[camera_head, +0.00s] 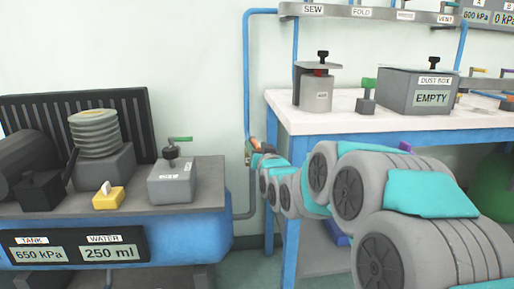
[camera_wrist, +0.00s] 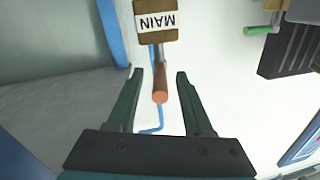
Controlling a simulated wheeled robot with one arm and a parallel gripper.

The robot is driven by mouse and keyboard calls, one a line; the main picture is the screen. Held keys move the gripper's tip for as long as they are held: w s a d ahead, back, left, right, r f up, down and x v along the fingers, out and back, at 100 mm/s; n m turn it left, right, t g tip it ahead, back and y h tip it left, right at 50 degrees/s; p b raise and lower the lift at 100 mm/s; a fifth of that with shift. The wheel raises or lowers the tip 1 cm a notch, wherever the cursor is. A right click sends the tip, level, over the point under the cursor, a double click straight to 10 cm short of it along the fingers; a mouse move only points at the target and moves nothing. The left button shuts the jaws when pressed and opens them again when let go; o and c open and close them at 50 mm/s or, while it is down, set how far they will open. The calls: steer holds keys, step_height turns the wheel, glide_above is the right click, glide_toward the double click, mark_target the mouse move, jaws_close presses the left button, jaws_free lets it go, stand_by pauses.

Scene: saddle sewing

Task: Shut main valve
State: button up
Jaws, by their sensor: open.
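The main valve shows in the wrist view as an orange-brown lever (camera_wrist: 160,92), with a brown tag reading MAIN (camera_wrist: 157,22) at the top. My gripper (camera_wrist: 160,75) is open, and the lever's end lies between its two dark green fingers, with a gap on each side. In the head view, the orange lever (camera_head: 256,143) shows on the blue pipe by the wall, left of the white-topped bench. My gripper (camera_head: 250,157) is right at it, small and partly hidden by my arm. How far the fingers reach along the lever is hard to tell.
A grey bench (camera_head: 215,190) with a compressor, a yellow block (camera_head: 108,198) and a small valve box (camera_head: 172,181) stands at left. The white-topped bench (camera_head: 345,116) at right holds a grey pot (camera_head: 316,95) and a dust box (camera_head: 415,92). A blue pipe (camera_head: 246,70) runs down the wall.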

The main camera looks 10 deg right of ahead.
steer(key=shift+s, duration=0.2)
steer(key=s, duration=0.7)
steer(key=shift+s+d, duration=0.2)
steer(key=shift+d, duration=0.05)
steer(key=shift+c, duration=0.3)
